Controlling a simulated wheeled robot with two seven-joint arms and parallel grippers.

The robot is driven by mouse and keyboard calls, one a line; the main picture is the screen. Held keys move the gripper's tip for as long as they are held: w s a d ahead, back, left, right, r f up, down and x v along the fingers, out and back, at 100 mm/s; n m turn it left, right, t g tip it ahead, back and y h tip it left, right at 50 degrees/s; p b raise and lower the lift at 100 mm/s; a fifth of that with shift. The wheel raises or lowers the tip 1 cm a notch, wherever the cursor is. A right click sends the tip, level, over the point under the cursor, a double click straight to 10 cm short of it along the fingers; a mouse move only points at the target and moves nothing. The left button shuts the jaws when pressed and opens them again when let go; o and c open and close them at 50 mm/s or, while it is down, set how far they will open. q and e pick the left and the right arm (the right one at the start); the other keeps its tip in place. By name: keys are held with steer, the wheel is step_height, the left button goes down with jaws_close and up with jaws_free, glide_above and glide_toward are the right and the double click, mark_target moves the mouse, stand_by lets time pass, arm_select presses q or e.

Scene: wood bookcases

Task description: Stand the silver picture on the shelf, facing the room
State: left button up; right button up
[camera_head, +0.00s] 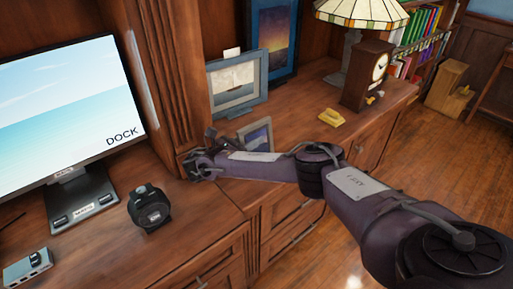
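A small picture in a silver-grey frame (257,135) stands tilted on the wooden cabinet top, just behind my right forearm. Its lower part is hidden by the arm. A larger grey-blue framed ship picture (237,78) stands behind it. My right arm reaches in from the right, and my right gripper (196,165) is at the cabinet edge, left of the small picture and apart from it. Its fingers are small and dark, and I cannot tell whether they are open or shut. My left gripper is not in view.
A monitor (70,100) and a black rounded device (150,208) stand at the left. A blue framed picture (271,38), lamp (361,14), wooden clock (367,76) and yellow object (331,117) are at the back right. Cabinet top between the small picture and clock is mostly clear.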

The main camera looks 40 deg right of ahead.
steer(key=shift+d+r, duration=0.1)
steer(key=shift+d, duration=0.35)
jaws_close()
